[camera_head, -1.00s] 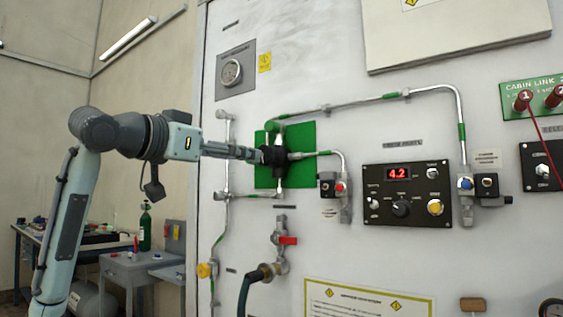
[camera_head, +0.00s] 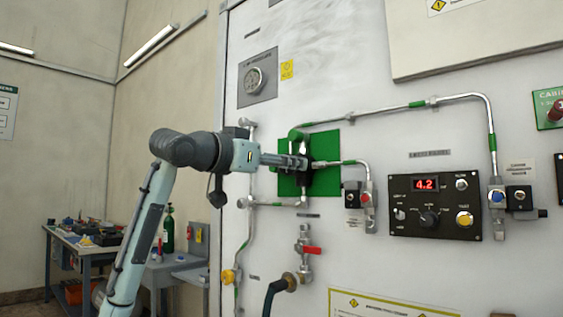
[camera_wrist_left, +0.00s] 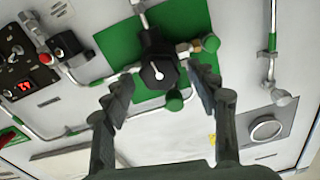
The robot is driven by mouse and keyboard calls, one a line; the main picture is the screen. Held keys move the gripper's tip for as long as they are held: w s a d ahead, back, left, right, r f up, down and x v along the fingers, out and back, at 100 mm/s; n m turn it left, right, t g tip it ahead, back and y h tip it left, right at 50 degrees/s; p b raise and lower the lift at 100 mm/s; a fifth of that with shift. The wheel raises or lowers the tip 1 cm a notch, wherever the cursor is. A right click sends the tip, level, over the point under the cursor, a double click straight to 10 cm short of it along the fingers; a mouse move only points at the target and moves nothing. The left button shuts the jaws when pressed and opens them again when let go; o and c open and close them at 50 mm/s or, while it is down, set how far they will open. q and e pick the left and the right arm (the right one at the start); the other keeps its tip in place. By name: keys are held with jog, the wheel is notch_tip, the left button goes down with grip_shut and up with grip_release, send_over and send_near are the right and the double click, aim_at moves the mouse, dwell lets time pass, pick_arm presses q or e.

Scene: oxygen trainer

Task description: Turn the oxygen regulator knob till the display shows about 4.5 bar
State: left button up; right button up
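The oxygen regulator knob (camera_wrist_left: 158,75) is black with a white pointer line and sits in front of a green plate (camera_wrist_left: 187,20) on the wall. My left gripper (camera_wrist_left: 162,88) is open in the left wrist view, one finger on each side of the knob, with visible gaps between fingers and knob. In the head view my left gripper (camera_head: 298,162) is at the green plate (camera_head: 325,146) and largely hides the knob. My right gripper is not in view.
Steel pipes (camera_head: 460,97) run around the plate. A red-handled valve (camera_head: 311,250) with a dark hose is below it, and a round gauge (camera_head: 254,80) is above left. A workbench (camera_head: 75,245) and green cylinder (camera_head: 168,230) stand at the far left.

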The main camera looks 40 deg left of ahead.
pick_arm(q)
jog(key=c, duration=1.1)
jog(key=shift+o, duration=0.2)
jog(key=shift+m, duration=1.2)
jog(key=o, duration=1.2)
jog(key=shift+c, duration=0.2)
jog(key=shift+s, duration=0.1)
jog(key=s, duration=1.2)
jog(key=shift+a, duration=0.4)
